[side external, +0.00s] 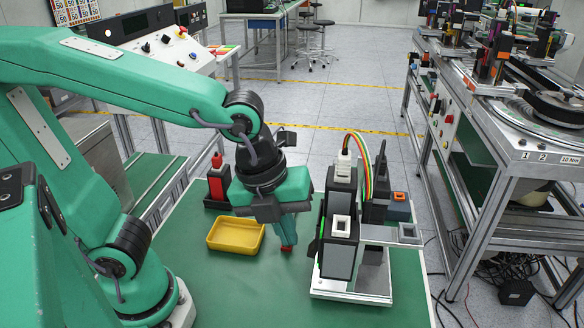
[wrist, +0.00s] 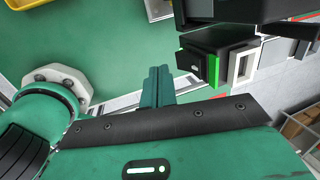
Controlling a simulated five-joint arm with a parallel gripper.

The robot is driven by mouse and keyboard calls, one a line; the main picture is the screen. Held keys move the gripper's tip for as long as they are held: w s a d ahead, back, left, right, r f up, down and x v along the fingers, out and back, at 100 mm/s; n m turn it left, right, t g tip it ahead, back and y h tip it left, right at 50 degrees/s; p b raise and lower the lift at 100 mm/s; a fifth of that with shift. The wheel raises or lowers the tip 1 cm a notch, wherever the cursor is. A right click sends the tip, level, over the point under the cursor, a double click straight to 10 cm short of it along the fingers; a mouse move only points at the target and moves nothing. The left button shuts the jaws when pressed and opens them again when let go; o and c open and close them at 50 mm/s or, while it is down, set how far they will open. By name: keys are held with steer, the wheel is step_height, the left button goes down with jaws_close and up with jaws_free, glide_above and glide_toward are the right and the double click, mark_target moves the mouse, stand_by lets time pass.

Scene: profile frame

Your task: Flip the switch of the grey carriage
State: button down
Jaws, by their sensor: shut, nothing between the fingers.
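In the side external view, a grey and black carriage (side external: 338,262) stands upright on the profile frame (side external: 352,293), right of my gripper. A switch with a white frame (side external: 342,228) sits on its near face; its rocker position is too small to tell. My gripper (side external: 287,248) points down, shut and empty, left of the carriage and apart from it. In the wrist view, my shut fingers (wrist: 157,86) show at the centre. A dark block (wrist: 210,52) with a green edge and a white-framed part (wrist: 243,64) lies to their right, not touching them.
A yellow tray (side external: 236,236) lies left of my gripper, with a red and black device (side external: 217,183) behind it. Coloured wires (side external: 363,155) rise over the carriage. The green tabletop (side external: 240,285) is clear in front.

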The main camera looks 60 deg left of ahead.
steer(key=shift+w+d+f, duration=0.25)
steer(key=shift+w+d, duration=0.4)
steer(key=shift+w, duration=0.05)
steer(key=shift+w+d+f, duration=0.2)
steer(key=shift+d, duration=0.05)
stand_by(0.4)
steer(key=shift+r, duration=0.75)
stand_by(0.4)
